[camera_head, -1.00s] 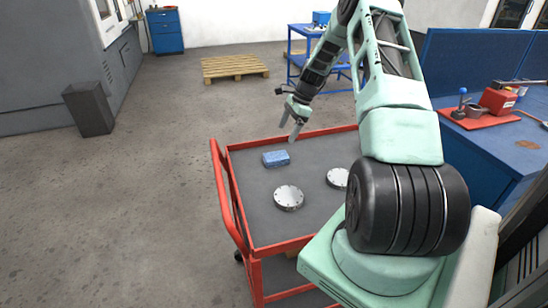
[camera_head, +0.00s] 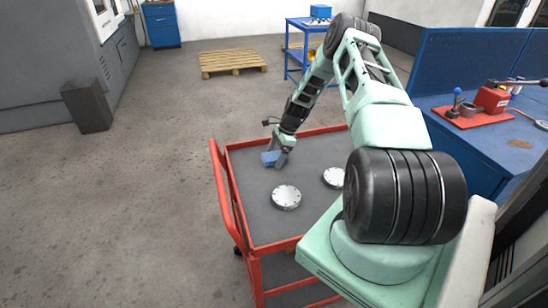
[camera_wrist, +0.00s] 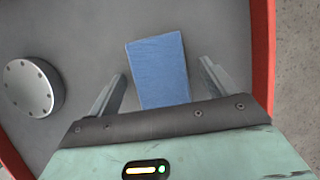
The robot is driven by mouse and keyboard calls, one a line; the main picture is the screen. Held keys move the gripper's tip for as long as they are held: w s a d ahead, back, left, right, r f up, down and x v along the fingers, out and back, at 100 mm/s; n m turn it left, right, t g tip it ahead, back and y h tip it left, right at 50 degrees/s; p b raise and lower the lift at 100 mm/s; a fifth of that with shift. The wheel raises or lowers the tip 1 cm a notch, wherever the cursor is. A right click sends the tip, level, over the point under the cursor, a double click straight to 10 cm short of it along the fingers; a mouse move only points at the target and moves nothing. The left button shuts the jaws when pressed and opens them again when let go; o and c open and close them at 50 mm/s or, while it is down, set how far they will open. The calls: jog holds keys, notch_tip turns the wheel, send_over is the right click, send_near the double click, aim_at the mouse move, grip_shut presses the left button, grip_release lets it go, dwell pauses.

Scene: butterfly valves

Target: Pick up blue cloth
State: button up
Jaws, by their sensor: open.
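The blue cloth (camera_head: 269,159) is a folded block lying on the grey top of the red cart (camera_head: 262,220), near its far left corner. In the wrist view the cloth (camera_wrist: 158,70) lies between my two open fingers, with a gap on each side. My gripper (camera_head: 281,161) points down at the cloth and partly covers it in the head view. It also shows in the wrist view (camera_wrist: 160,82), its fingers apart and holding nothing. The near end of the cloth is hidden by the gripper body.
Two round metal flanges lie on the cart, one at the middle (camera_head: 286,197) and one to the right (camera_head: 333,177). The cart has a raised red rim. A blue workbench (camera_head: 480,140) stands at right. A wooden pallet (camera_head: 233,62) lies on the floor behind.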

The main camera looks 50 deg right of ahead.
aim_at(276, 155)
jog(key=c, duration=1.1)
notch_tip(276, 155, up, 10)
jog(key=b, duration=0.2)
jog(key=shift+b, duration=0.35)
